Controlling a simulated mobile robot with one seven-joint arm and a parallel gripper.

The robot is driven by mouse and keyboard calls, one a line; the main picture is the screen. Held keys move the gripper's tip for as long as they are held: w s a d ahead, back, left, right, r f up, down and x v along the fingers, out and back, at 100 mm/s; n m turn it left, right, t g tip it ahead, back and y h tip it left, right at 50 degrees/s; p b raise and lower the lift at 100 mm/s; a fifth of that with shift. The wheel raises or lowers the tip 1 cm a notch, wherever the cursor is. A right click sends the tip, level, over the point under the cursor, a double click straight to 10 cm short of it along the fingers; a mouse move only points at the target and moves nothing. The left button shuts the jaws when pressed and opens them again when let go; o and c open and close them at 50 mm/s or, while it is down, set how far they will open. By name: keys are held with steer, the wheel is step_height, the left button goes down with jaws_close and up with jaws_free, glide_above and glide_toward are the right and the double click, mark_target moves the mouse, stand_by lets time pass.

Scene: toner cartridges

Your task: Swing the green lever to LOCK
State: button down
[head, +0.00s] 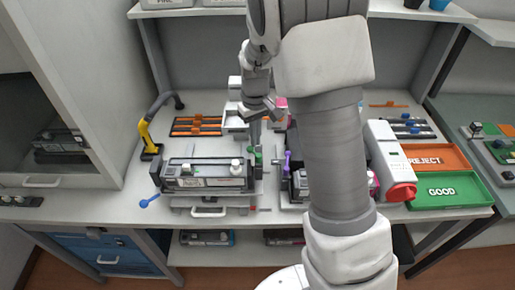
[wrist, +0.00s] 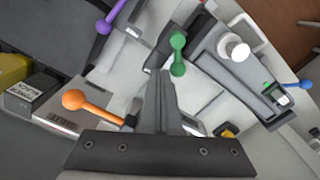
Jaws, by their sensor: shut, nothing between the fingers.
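The green lever (wrist: 178,54) has round ends and stands just beyond and slightly right of my fingertips in the wrist view. In the head view the green lever (head: 256,157) shows small at the right end of a dark cartridge (head: 205,182). My gripper (head: 254,142) points down right above it. In the wrist view my gripper (wrist: 161,76) is shut and empty, its fingers together. I cannot tell whether they touch the lever. No LOCK marking is legible, so the lever's setting is unclear.
A purple lever (wrist: 108,18) and an orange lever (wrist: 86,103) stand left of my fingers.

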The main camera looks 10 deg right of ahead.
steer(key=shift+s+a, duration=0.1)
steer(key=shift+a, duration=0.65)
stand_by(0.4)
steer(key=shift+s+a, duration=0.1)
steer(key=shift+a, duration=0.15)
steer(key=shift+s+a, duration=0.25)
steer(key=shift+a, duration=0.15)
stand_by(0.6)
steer(key=shift+s+a, duration=0.15)
steer(key=shift+a, duration=0.05)
steer(key=shift+s+a, duration=0.2)
steer(key=shift+a, duration=0.05)
stand_by(0.3)
step_height(320, 180, up, 7)
steer(key=p, duration=0.4)
steer(key=shift+p, duration=0.35)
stand_by(0.5)
